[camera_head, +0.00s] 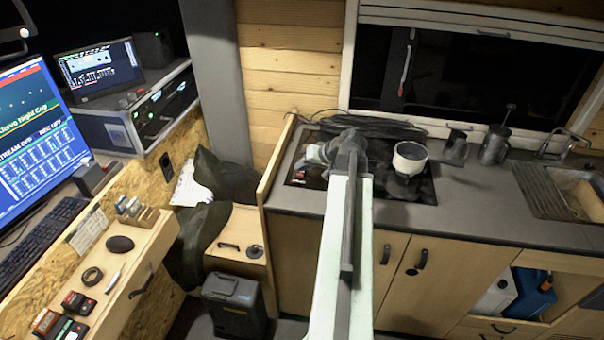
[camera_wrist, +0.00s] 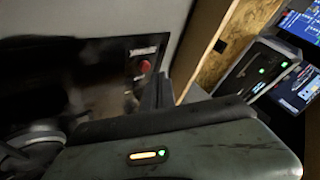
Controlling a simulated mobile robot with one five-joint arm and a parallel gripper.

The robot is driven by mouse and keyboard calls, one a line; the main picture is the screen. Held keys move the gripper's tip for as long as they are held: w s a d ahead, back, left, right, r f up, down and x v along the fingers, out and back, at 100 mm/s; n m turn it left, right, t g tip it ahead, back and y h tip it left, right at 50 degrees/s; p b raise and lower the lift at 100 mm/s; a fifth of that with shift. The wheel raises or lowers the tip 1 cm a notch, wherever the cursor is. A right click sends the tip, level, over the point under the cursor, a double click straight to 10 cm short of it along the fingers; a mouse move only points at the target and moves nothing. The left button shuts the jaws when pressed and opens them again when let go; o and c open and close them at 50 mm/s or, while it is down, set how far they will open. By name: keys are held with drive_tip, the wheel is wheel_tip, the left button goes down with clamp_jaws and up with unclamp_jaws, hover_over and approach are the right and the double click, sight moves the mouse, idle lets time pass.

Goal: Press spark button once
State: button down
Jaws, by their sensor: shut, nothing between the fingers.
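The red button (camera_wrist: 144,66) shows in the wrist view on a small dark panel with a pale label above it, at one end of the black hob. My gripper (camera_head: 318,153) is shut and empty over the left part of the hob (camera_head: 424,190) in the head view. In the wrist view, dark gripper parts stand just below the button. I cannot tell whether they touch it.
A pale-rimmed pot (camera_head: 409,158) stands on the hob right of my gripper. Dark cables (camera_head: 385,127) lie behind it. A metal press-like pot (camera_head: 495,146) and a sink (camera_head: 578,192) are further right. A wooden partition (camera_head: 275,165) edges the counter on the left.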

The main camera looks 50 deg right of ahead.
drive_tip(key=shift+s+f, duration=0.1)
drive_tip(key=shift+f, duration=0.25)
drive_tip(key=shift+f+b, duration=0.45)
drive_tip(key=shift+b, duration=0.25)
idle(0.5)
drive_tip(key=shift+r+p, duration=0.85)
drive_tip(key=shift+r, duration=0.1)
wheel_tip(320, 180, up, 5)
drive_tip(key=p, duration=0.5)
idle(0.3)
